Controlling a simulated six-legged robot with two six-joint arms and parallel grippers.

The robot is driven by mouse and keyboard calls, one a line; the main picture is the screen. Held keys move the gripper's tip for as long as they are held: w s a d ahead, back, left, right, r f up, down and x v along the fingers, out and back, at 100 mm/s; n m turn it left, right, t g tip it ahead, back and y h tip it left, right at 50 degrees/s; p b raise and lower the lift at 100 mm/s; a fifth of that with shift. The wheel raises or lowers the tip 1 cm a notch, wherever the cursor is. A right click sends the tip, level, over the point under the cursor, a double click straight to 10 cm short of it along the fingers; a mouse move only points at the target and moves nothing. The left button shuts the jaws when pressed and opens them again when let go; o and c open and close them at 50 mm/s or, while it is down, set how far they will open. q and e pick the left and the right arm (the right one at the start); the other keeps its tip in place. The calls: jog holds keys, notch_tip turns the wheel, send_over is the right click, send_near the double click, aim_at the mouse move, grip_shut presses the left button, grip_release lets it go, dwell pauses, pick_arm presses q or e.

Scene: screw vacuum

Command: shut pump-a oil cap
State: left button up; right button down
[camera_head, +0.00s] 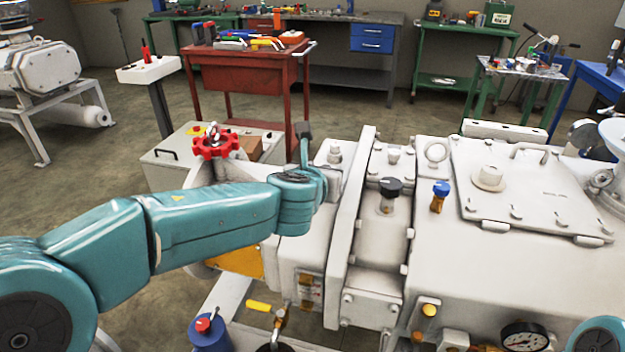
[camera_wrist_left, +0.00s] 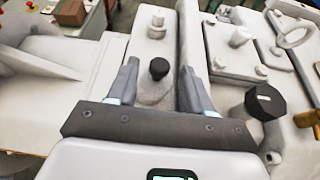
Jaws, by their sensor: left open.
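The white pump (camera_head: 500,270) fills the right of the head view. A black cap (camera_head: 390,187) stands upright on a metal neck on its top; a cap with a blue top (camera_head: 441,188) stands to its right. My left gripper (camera_head: 318,168) is at the pump's left end, seen from behind and partly hidden by my own wrist. In the left wrist view the gripper (camera_wrist_left: 158,72) is open, with a small black knob (camera_wrist_left: 158,67) showing between its fingers, apparently not touched. A larger black cap (camera_wrist_left: 265,101) stands outside the fingers to the right. I cannot tell which is the oil cap.
A red handwheel (camera_head: 215,143) stands beyond my left forearm. A yellow-handled valve (camera_head: 262,306) and a gauge (camera_head: 523,337) are low at the front. A lifting ring (camera_head: 434,154) and bolted plate (camera_head: 530,190) are on the pump top. A red cart (camera_head: 235,78) stands behind.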

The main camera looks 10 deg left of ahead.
pick_arm(q)
jog(key=p+v, duration=0.2)
jog(key=v, duration=1.2)
jog(key=shift+s, duration=0.35)
jog(key=shift+s, duration=0.1)
